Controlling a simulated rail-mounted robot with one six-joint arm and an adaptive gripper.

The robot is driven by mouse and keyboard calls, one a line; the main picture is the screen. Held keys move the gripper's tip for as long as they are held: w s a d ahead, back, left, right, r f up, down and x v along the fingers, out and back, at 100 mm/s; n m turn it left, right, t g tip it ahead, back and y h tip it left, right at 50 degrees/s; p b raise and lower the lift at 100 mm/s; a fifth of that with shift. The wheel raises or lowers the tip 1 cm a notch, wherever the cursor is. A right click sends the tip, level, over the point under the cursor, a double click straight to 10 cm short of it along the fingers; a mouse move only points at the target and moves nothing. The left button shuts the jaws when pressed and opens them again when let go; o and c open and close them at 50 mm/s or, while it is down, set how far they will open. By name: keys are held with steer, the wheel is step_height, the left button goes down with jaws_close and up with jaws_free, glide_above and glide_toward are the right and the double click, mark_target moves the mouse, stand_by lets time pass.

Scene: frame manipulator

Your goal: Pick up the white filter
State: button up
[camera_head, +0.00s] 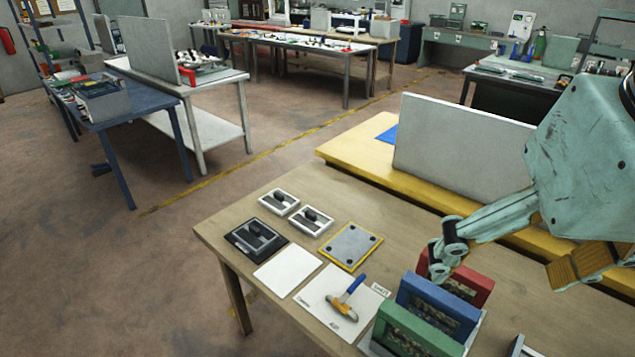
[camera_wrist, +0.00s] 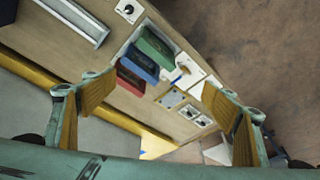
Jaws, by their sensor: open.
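No single thing is clearly marked as the white filter. Two white-framed pieces with dark handles lie flat on the wooden table, one at the back left (camera_head: 270,203) and one beside it (camera_head: 325,220). They also show small in the wrist view (camera_wrist: 188,112). A plain white square sheet (camera_head: 287,270) lies nearer the front. My gripper (camera_head: 505,262) is above the table's right part, beside and over the upright coloured cases, right of the white pieces. In the wrist view my gripper (camera_wrist: 157,88) is open, with nothing between its fingers.
Red (camera_head: 470,285), blue (camera_head: 438,308) and green (camera_head: 408,330) cases stand upright in a row. A black handled piece (camera_head: 255,237), a yellow-edged plate (camera_head: 350,247) and a blue-handled tool (camera_head: 345,298) lie nearby. A grey panel (camera_head: 460,150) stands behind.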

steer(key=w+a+m+y, duration=0.1)
steer(key=w+a+m, duration=0.2)
steer(key=w, duration=0.7)
steer(key=w+a+m+y, duration=0.1)
steer(key=w+a+m, duration=0.2)
steer(key=w, duration=0.6)
steer(key=m+g+y+p, duration=0.1)
steer(key=m+p, duration=0.2)
steer(key=m, duration=1.6)
glide_above(312, 214)
steer(key=s+d, duration=0.3)
steer(key=d, duration=0.1)
step_height(312, 214, down, 37)
steer(key=shift+r, duration=0.2)
steer(key=shift+b+x, duration=0.35)
steer(key=shift+x, duration=3.95)
steer(key=shift+a, duration=0.25)
steer(key=shift+b+x, duration=0.3)
steer(key=shift+x, duration=2.2)
